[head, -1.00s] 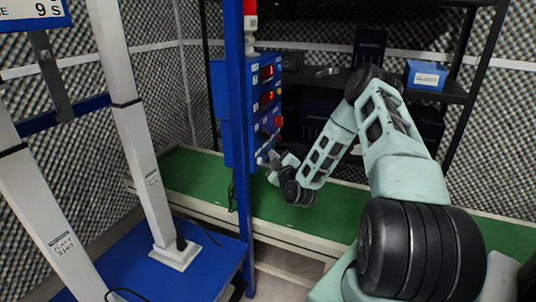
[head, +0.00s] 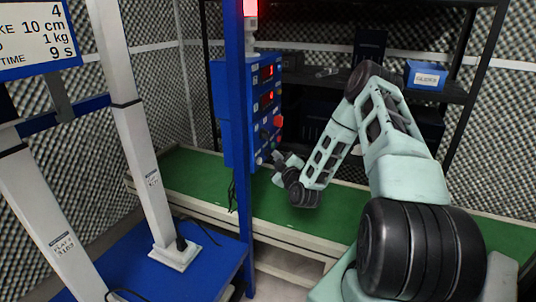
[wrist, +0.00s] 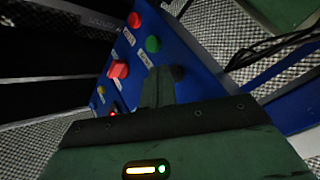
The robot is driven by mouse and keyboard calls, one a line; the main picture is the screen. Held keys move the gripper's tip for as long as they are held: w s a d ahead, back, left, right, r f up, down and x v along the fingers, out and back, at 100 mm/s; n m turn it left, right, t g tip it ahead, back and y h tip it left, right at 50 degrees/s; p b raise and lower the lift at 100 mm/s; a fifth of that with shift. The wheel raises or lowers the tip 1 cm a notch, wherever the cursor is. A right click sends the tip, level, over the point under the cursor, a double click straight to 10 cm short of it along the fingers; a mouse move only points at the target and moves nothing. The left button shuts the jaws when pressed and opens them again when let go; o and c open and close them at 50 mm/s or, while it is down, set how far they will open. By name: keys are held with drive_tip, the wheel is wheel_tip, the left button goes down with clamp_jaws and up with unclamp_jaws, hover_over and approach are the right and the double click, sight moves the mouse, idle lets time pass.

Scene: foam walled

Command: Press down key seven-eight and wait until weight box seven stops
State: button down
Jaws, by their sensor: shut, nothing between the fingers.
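A blue control box (head: 266,100) on a blue post carries lit red displays, knobs and buttons. My gripper (head: 280,160) is shut and empty at the box's lower front. In the wrist view my gripper (wrist: 160,88) points at the panel (wrist: 190,50), with a dark knob (wrist: 178,73) close beside its tips; I cannot tell whether they touch. A green button (wrist: 153,44) and red buttons (wrist: 118,69) lie beyond. I cannot read which key is seven-eight. A blue-framed sign (head: 40,35) at upper left reads 10 cm, 1 kg, 9 s. I cannot identify weight box seven.
White posts (head: 140,170) stand on a blue base (head: 200,262) at left. A green-topped bench (head: 190,165) runs behind the box. A black shelf (head: 450,95) holds a blue box (head: 426,76). A red beacon (head: 250,8) is lit above the control box.

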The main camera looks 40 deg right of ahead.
drive_tip(key=shift+s+d, duration=0.35)
drive_tip(key=shift+s, duration=0.45)
drive_tip(key=shift+s+d, duration=0.3)
drive_tip(key=shift+s, duration=0.45)
drive_tip(key=shift+s+d, duration=0.35)
drive_tip(key=shift+s, duration=0.45)
